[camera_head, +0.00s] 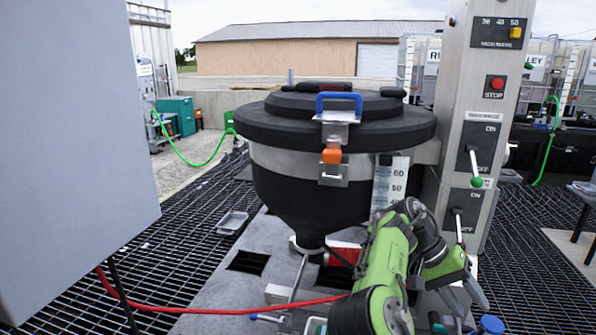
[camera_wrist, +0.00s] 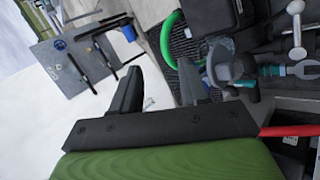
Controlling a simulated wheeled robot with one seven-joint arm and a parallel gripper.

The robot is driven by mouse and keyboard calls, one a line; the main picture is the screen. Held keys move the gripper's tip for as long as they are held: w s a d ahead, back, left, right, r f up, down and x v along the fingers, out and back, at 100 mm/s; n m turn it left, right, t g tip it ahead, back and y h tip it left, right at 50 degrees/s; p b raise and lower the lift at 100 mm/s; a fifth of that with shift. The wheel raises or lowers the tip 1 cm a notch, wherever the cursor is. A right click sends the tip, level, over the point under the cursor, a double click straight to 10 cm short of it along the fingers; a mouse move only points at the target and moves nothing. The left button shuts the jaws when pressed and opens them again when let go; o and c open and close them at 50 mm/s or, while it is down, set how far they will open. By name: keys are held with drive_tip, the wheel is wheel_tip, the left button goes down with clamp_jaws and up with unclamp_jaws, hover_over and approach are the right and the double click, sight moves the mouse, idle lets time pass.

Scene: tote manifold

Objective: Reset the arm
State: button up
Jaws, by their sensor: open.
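My green and dark arm (camera_head: 385,250) is folded at the lower right of the head view. It stands in front of a grey control post and beside a large black hopper. My gripper (camera_wrist: 158,72) shows in the wrist view with its two dark fingers apart and nothing between them. The wrist view is turned on its side, with pale ground and a grey table beyond the fingers. The gripper's fingers are hard to make out in the head view.
The black hopper (camera_head: 310,190) has a lid with a blue handle and an orange latch. The control post (camera_head: 470,110) carries levers and a red stop button. A red hose (camera_head: 220,311) crosses low in front. A grey box fills the left. A grey table (camera_wrist: 75,70) holds tools.

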drive_tip(key=s+a+r+n+t+y+p, duration=0.2)
drive_tip(key=s+a+t, duration=0.3)
drive_tip(key=s+a, duration=0.4)
drive_tip(key=s+a+r+n+t+y+p, duration=0.2)
drive_tip(key=s+a+n+t+y, duration=0.3)
drive_tip(key=s+a, duration=0.4)
drive_tip(key=s+r, duration=0.1)
drive_tip(key=s, duration=0.5)
drive_tip(key=shift+s+a+t, duration=0.2)
drive_tip(key=shift+a+t, duration=0.15)
drive_tip(key=shift+t, duration=0.05)
